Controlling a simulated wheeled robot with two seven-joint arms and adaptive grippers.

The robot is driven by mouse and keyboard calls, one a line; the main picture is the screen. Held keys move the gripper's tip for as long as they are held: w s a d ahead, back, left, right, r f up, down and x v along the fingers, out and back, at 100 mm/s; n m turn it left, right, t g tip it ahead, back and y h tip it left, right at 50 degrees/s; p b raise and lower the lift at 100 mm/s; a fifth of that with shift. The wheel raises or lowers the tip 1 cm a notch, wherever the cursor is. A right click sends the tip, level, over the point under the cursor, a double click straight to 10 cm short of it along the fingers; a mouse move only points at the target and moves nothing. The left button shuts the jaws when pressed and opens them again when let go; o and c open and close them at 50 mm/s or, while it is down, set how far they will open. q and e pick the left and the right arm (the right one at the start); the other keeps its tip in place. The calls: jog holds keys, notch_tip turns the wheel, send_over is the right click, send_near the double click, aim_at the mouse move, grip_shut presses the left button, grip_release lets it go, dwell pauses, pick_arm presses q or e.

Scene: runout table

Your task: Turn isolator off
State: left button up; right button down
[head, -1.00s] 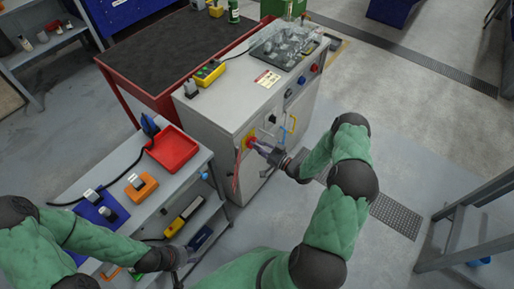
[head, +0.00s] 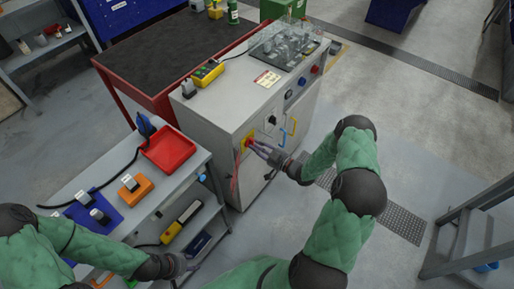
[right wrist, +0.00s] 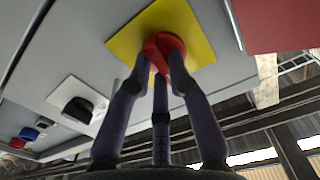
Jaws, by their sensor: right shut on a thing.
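The isolator is a red rotary handle (right wrist: 166,46) on a yellow square plate (right wrist: 195,28) on the front of the grey cabinet. In the head view the yellow plate (head: 248,139) shows near the cabinet's left front corner, partly covered by my gripper. My right gripper (head: 259,147) reaches it from the right. In the right wrist view its fingers (right wrist: 160,75) are shut on the red handle, one on each side. My left gripper (head: 188,263) is low at the bottom left, beside the small grey bench, away from the isolator; its fingers are too small to read.
A black knob on a white plate (right wrist: 77,105) sits beside the isolator. Blue and yellow hooked handles (head: 288,130) stick out from the cabinet front. The grey bench (head: 205,158) holds a red tray (head: 169,150). Open floor lies right of the cabinet.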

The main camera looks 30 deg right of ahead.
jog(key=shift+f+n, duration=0.1)
jog(key=shift+n, duration=0.2)
dwell(0.4)
jog(key=c, duration=1.1)
grip_release()
jog(key=shift+c, duration=0.2)
jog(key=shift+s, duration=0.15)
jog(key=v, duration=1.1)
jog(key=shift+s, duration=0.4)
jog(key=shift+d, duration=0.1)
